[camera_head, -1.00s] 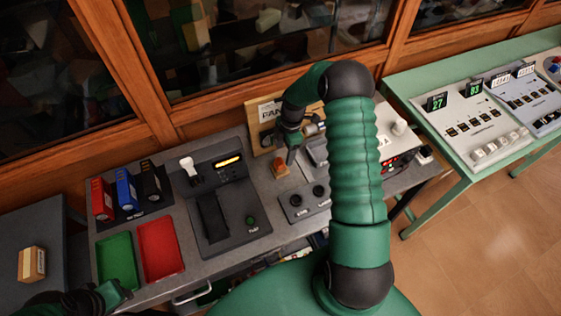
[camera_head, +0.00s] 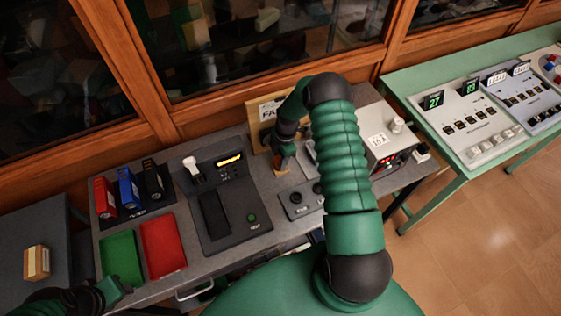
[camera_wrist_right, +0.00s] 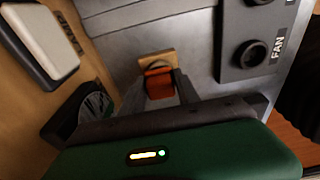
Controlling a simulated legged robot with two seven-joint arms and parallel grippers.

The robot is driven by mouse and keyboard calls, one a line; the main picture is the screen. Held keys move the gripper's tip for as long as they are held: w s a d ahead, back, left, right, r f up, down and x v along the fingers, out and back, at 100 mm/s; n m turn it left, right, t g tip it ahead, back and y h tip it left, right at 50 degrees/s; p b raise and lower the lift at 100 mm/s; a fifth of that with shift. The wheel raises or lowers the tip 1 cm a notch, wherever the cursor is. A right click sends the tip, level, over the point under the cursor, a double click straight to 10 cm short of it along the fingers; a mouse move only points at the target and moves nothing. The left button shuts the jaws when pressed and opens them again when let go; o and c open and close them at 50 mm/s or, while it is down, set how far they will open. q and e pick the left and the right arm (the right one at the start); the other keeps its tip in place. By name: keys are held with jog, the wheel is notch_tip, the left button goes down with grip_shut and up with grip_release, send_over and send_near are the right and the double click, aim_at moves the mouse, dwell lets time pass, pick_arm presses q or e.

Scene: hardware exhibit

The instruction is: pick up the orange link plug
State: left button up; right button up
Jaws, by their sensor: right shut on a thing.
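The orange link plug (camera_wrist_right: 159,82) shows between the two fingers of my right gripper (camera_wrist_right: 160,88) in the right wrist view. A tan wooden block (camera_wrist_right: 157,60) sits just beyond it. In the head view my right gripper (camera_head: 282,157) points down at the plug (camera_head: 281,170) on the grey bench and is shut on it; the fingers partly hide it. I cannot tell whether it is clear of the surface. My left gripper (camera_head: 112,291) is at the lower left edge, and its jaws are not clear.
A dark panel (camera_head: 296,205) with round sockets is close to the plug; one socket (camera_wrist_right: 250,53) is marked FAN. A dark console (camera_head: 239,190), red tray (camera_head: 162,247), green tray (camera_head: 121,258) and colored binders are to the left. A white box (camera_head: 385,140) stands right.

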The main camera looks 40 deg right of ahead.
aim_at(278, 158)
jog(key=shift+a+r, duration=0.1)
jog(key=shift+a, duration=0.2)
grip_shut()
pick_arm(q)
jog(key=shift+a+f, duration=0.1)
jog(key=shift+a, duration=0.25)
pick_arm(e)
jog(key=shift+w, duration=0.1)
pick_arm(q)
jog(key=shift+d, duration=0.1)
pick_arm(e)
jog(key=shift+d, duration=0.1)
